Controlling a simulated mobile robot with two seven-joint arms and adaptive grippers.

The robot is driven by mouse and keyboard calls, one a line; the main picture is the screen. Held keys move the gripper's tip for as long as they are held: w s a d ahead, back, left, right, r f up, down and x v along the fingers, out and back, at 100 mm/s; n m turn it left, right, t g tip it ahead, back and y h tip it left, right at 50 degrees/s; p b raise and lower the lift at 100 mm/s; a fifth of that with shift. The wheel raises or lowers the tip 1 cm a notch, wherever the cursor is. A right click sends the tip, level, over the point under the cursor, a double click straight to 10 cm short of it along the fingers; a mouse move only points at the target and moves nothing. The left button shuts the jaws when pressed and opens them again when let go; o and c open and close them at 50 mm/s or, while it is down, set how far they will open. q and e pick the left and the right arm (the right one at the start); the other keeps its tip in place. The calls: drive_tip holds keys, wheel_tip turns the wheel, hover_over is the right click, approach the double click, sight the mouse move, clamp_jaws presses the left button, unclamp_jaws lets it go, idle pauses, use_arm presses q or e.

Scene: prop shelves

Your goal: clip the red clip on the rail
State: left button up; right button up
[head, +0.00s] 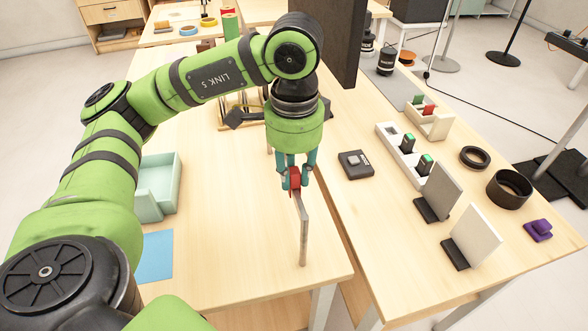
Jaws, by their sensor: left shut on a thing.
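My left gripper (296,180) points down over the left table and is shut on the red clip (295,177). The red clip sits at the top edge of the rail (302,229), a thin upright grey-brown strip near the table's right edge. The clip appears to touch the rail's far end, but I cannot tell whether it is around the edge or just above it. The gripper hides part of the clip and the rail's far end. My right gripper is not in view.
A mint tray (172,184) and a blue sheet (156,257) lie at left. A tall dark panel (333,40) stands behind the gripper. The left table's front is clear.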

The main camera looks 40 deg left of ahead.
sight(294, 171)
use_arm(q)
drive_tip(key=o, duration=1)
wheel_tip(294, 171, up, 12)
drive_tip(key=shift+d, duration=0.1)
idle(0.6)
